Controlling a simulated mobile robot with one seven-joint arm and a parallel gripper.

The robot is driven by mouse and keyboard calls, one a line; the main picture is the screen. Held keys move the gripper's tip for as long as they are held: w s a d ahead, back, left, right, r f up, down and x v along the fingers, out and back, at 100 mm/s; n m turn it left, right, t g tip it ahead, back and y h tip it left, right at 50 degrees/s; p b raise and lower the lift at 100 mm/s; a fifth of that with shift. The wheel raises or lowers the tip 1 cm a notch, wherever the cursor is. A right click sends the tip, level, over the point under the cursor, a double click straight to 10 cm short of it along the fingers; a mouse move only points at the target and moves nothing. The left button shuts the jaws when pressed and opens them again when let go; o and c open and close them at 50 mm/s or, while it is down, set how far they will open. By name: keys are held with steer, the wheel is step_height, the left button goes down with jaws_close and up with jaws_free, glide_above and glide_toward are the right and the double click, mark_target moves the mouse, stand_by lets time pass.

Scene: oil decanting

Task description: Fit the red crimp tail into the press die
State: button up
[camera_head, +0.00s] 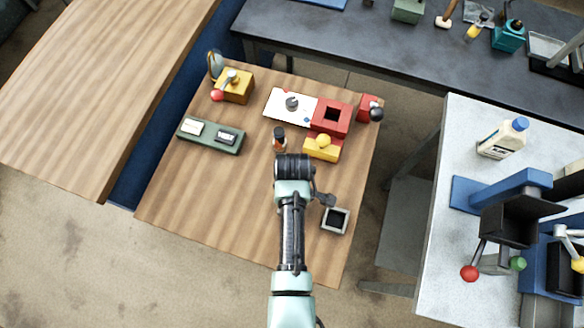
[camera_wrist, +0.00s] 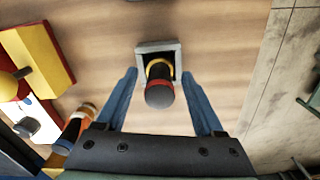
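A short dark cylinder with a red band and a yellow ring (camera_wrist: 160,92), likely the red crimp tail, stands in a grey square frame (camera_wrist: 143,50) in the wrist view. My gripper (camera_wrist: 159,76) is open, its blue fingers on either side of the cylinder with gaps between. In the head view my gripper (camera_head: 325,199) is beside the grey frame (camera_head: 347,222), near the table's right edge; the cylinder cannot be made out there. A red block with a square dark opening (camera_head: 344,119) stands farther back. I cannot tell which piece is the press die.
A yellow block with a ball (camera_head: 315,153) sits before the red block. An orange and black piece (camera_head: 280,145) stands left of it. The table's front left is bare.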

jaws_close()
steer(key=shift+r, duration=0.15)
